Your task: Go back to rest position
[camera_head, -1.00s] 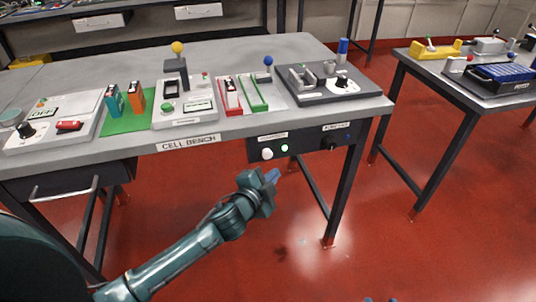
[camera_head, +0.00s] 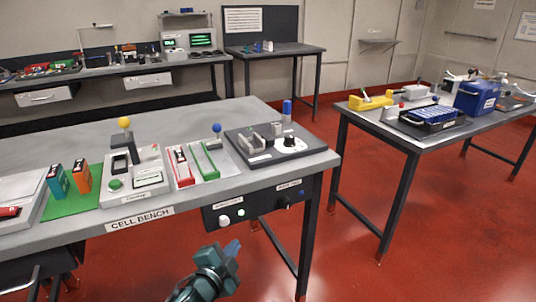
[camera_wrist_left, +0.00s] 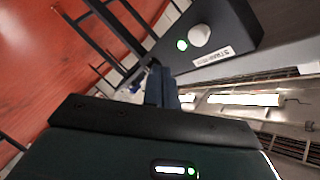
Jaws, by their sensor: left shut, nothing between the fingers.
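My left gripper (camera_head: 232,248) is low in the head view, in front of the cell bench (camera_head: 240,190) and below its top, apart from it. Its blue fingers are shut with nothing between them; they also show in the left wrist view (camera_wrist_left: 161,88). In that view the bench's control box (camera_wrist_left: 215,40), with a white knob and a lit green button, is beyond the fingers. My right gripper is in neither view.
The cell bench carries a green mat (camera_head: 72,204) with two upright cells, a tester, red and green trays (camera_head: 206,160) and a dark fixture (camera_head: 262,148). A side table (camera_head: 440,130) stands at right, with open red floor (camera_head: 400,230) between.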

